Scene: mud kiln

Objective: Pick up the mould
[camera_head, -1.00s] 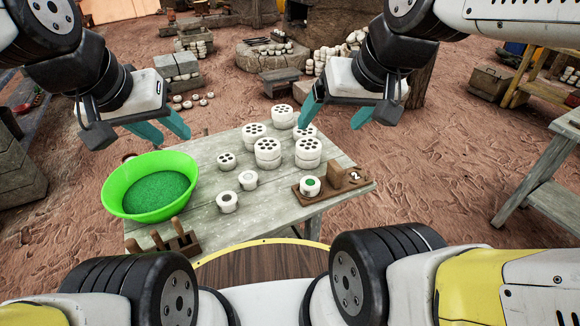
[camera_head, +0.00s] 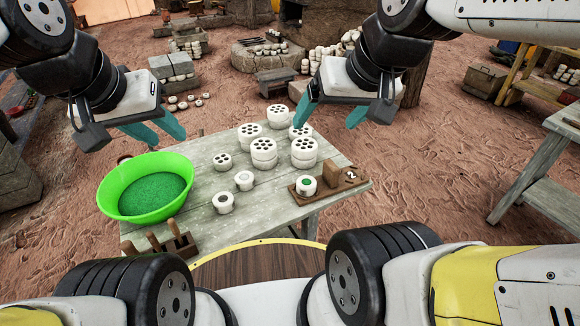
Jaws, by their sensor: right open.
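Several white round pieces with dark holes in the top (camera_head: 264,150) stand on the grey wooden table, some of them stacked. Smaller white cups (camera_head: 223,203) stand in front of them. A brown board (camera_head: 318,192) at the table's right end bears a white cup with a green top (camera_head: 306,187) and a brown block (camera_head: 331,173). I cannot tell which of these is the mould. My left gripper (camera_head: 168,140) is open and empty above the table's back left, behind the green bowl. My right gripper (camera_head: 323,126) is open and empty above the back right, near the holed pieces.
A green bowl (camera_head: 122,206) with green contents stands at the table's left end. A rack with brown handles (camera_head: 172,245) is at the front left. The table's front middle (camera_head: 258,212) is bare. Another wooden table (camera_head: 545,202) stands at the far right.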

